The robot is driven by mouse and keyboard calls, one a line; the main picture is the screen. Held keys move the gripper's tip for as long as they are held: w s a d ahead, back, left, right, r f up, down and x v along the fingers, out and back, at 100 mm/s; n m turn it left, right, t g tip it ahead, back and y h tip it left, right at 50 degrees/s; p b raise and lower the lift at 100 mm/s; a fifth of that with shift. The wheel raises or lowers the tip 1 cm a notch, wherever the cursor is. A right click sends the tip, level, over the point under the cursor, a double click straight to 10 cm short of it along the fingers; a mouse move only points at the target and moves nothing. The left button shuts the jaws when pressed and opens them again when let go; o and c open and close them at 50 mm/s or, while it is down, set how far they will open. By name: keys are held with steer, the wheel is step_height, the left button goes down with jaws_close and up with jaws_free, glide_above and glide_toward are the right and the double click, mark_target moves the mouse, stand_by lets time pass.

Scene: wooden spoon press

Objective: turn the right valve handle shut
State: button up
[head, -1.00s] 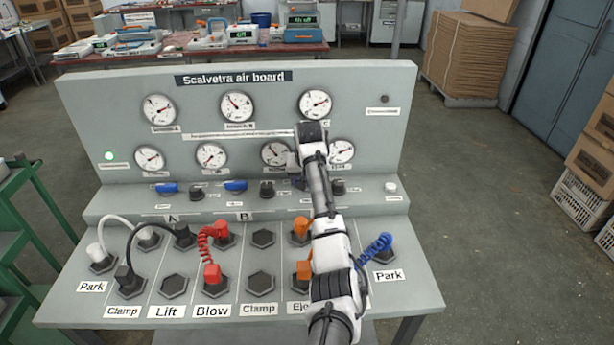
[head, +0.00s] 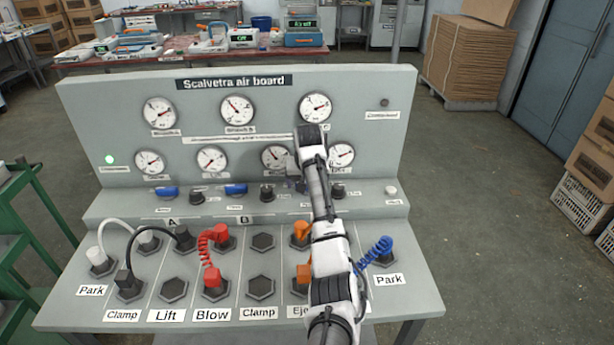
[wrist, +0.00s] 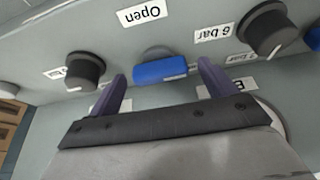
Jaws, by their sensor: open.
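The right valve handle (wrist: 160,70) is a blue bar on the board's ledge. In the wrist view, which sees the board upside down, it lies roughly crosswise between the two purple fingers of my gripper (wrist: 162,76). The fingers are spread, with a visible gap on each side of the handle. An "Open" label (wrist: 143,14) is beside it. In the head view my arm hides most of this handle and the fingers. The left (head: 168,191) and middle (head: 236,188) blue handles lie crosswise on the same ledge.
Black knobs stand on both sides of the handle, one on the left (wrist: 85,69) and one marked 6 bar (wrist: 264,32) in the wrist view. Gauges (head: 238,109) fill the upright panel. Hose plugs, such as the red one (head: 213,277), stand on the lower deck.

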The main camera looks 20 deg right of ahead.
steer(key=b+v, duration=0.2)
steer(key=v, duration=1.1)
steer(key=shift+s+r, duration=0.15)
steer(key=shift+r, duration=0.1)
steer(key=shift+a, duration=0.1)
